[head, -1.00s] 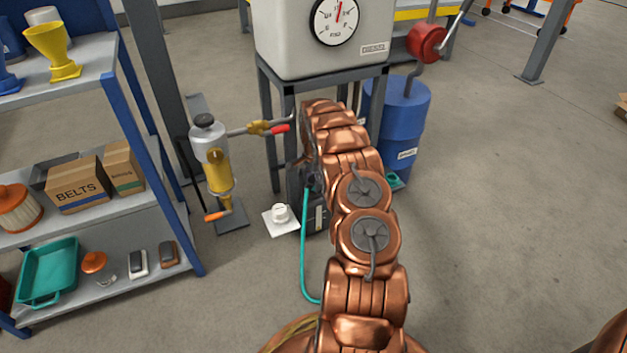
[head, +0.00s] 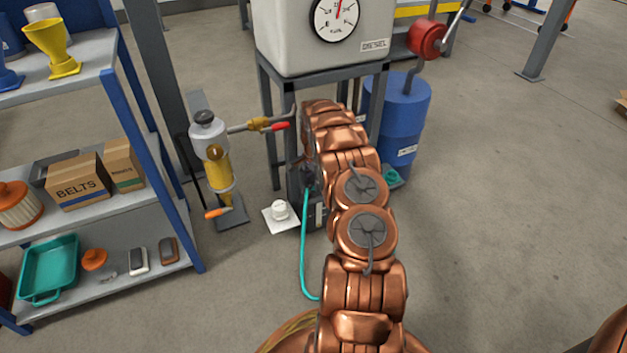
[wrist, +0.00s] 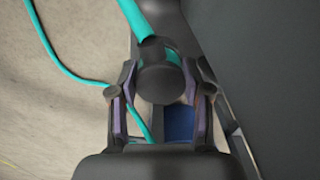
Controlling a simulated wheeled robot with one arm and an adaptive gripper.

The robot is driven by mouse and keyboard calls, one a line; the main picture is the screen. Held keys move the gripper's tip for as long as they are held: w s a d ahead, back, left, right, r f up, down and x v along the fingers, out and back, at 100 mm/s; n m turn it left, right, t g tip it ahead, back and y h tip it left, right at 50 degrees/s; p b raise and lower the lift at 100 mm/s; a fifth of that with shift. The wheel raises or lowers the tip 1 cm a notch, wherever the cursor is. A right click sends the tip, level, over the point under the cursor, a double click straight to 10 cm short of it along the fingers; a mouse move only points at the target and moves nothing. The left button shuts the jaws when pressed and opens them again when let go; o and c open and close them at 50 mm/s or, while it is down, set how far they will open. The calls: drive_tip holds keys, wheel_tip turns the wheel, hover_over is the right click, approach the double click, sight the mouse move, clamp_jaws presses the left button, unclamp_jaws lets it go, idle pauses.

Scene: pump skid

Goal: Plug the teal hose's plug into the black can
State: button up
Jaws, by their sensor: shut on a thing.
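The black can (head: 319,214) stands on the floor below the grey tank, largely hidden behind my copper arm. It also fills the right of the wrist view (wrist: 265,65) as a dark wall. The teal hose (head: 303,250) hangs in a loop beside the can. In the wrist view the hose (wrist: 131,18) runs into a dark, rounded plug (wrist: 160,82). My gripper (wrist: 160,92) is shut on the plug, a finger on either side. The can's opening is hidden, and I cannot tell whether the plug touches it.
A white cap (head: 280,210) sits on a white pad left of the can. A hand pump (head: 214,165) stands further left, near the shelf (head: 150,272). A blue drum (head: 402,115) stands behind my arm. Floor to the right is open.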

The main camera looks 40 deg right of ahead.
drive_tip(key=o, duration=1.4)
drive_tip(key=shift+c, duration=0.2)
drive_tip(key=shift+r, duration=1.7)
drive_tip(key=shift+d+b, duration=0.1)
drive_tip(key=shift+b, duration=0.3)
